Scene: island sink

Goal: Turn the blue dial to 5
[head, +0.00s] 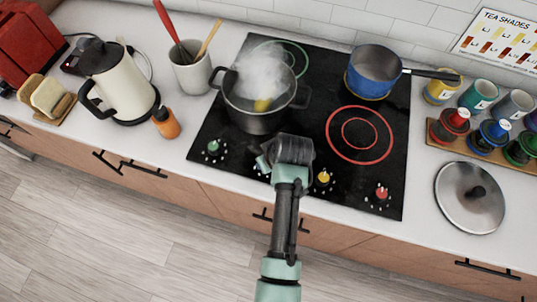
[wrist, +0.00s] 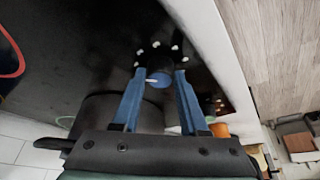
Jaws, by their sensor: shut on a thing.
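The blue dial (wrist: 158,80) is on the black cooktop (wrist: 95,45), between the two blue fingers of my gripper (wrist: 159,73) in the wrist view. The fingers are shut on its sides. A pale pointer mark on the dial points to the left in that view. Several white dots form an arc around it; I cannot read any numbers. In the head view my gripper (head: 285,158) is low over the cooktop's front edge and hides the blue dial.
A green dial (head: 213,147) is left of my gripper; a yellow dial (head: 323,177) and a red dial (head: 381,192) are right. A steaming dark pot (head: 252,120) stands just behind it. A blue pan (head: 370,85) is at the back right. A lid (head: 465,215) lies on the right counter.

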